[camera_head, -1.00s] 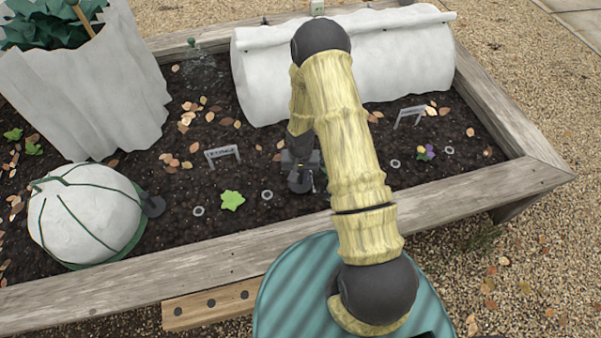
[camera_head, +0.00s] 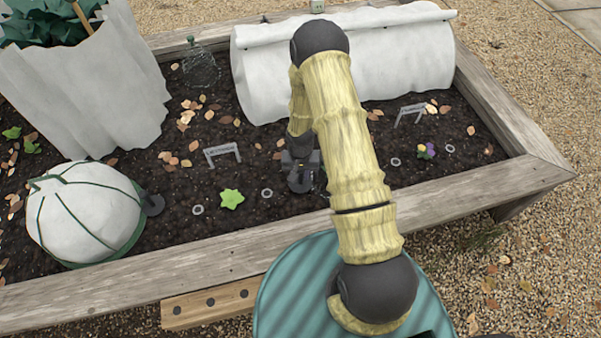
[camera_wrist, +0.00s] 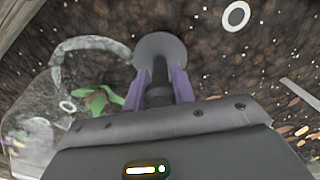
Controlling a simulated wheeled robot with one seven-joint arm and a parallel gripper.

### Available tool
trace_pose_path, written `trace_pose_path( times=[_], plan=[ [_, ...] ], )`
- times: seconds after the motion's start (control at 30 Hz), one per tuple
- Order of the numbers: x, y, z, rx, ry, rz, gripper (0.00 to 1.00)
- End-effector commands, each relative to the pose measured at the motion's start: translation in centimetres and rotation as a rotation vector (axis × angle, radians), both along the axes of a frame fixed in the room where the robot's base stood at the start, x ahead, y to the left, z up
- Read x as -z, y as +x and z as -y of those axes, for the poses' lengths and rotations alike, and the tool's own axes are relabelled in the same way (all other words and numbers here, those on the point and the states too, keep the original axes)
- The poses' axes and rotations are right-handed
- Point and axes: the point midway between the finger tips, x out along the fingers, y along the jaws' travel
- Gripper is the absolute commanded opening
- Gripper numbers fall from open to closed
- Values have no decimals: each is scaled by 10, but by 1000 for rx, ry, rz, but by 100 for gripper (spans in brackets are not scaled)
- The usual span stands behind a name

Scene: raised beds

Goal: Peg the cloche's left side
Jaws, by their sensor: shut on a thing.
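A clear cloche (camera_wrist: 85,45) with a pale curved rim stands over a green seedling (camera_wrist: 100,100) at the left of the wrist view. In the head view my arm hides it. My gripper (camera_wrist: 155,88) is shut on a dark peg (camera_wrist: 158,68) between its purple fingers. A round grey disc (camera_wrist: 160,47) at the peg's far end is close beside the cloche's rim. I cannot tell whether it touches the soil or rim. In the head view my gripper (camera_head: 303,178) is low over the bed, partly behind my arm.
A white dome with green straps (camera_head: 80,218) stands at the left front. A white fleece tunnel (camera_head: 395,65) and a wrapped plant (camera_head: 85,90) stand behind. Small signs (camera_head: 222,153) and grey rings (camera_head: 267,193) lie around. The wooden bed edge (camera_head: 230,258) runs in front.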

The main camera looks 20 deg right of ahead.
Motion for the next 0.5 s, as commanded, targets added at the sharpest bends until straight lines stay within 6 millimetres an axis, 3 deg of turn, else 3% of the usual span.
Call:
trace_pose_path(
  times=[0.47,0.5],
  plan=[
    [6,0,0,0,0,0,3],
    [6,0,0,0,0,0,27]
  ],
)
